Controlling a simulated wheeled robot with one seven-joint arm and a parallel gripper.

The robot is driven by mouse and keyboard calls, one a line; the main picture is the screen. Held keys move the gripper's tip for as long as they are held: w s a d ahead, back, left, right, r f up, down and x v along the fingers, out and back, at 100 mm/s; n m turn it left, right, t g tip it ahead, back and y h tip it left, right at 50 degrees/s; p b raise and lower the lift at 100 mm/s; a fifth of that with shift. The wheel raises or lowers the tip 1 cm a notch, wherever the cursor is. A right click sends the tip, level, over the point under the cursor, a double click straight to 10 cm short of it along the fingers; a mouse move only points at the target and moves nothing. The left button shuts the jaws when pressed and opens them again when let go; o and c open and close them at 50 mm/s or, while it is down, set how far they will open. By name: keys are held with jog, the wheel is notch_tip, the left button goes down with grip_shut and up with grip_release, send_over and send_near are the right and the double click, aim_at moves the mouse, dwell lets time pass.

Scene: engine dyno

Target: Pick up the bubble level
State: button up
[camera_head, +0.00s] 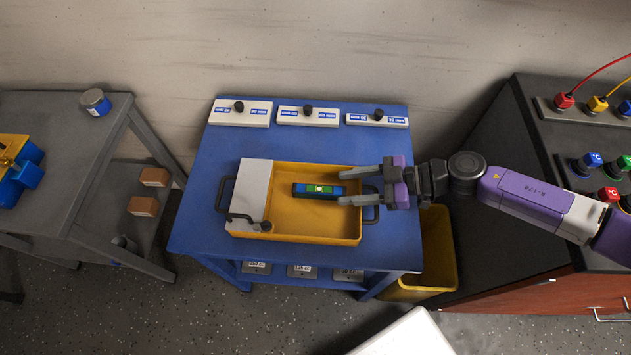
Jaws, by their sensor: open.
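The bubble level (319,190) is a small blue and dark bar with a green vial section in its middle. It lies inside a yellow tray (310,235) on the blue table, near the tray's middle. My gripper (340,187) comes in from the right, with its two grey fingers spread and pointing left over the tray's right side. From this one view I cannot tell how high the gripper is above the tray.
A grey lid or plate (250,188) covers the tray's left part. Three white control panels with black knobs (308,114) line the blue table's (200,215) back edge. A yellow bin (437,250) stands right of the table. A dark cabinet (505,215) stands beyond it.

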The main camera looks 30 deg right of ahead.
aim_at(315, 188)
jog(key=shift+w+a+f+b, duration=0.2)
jog(key=shift+w+f+b, duration=0.15)
jog(key=shift+w+f, duration=0.25)
jog(key=shift+w+a+f, duration=0.1)
jog(key=shift+a, duration=0.1)
jog(key=x, duration=0.7)
jog(key=shift+w+a+r+p, duration=0.1)
jog(key=shift+a+r+p, duration=0.2)
grip_shut()
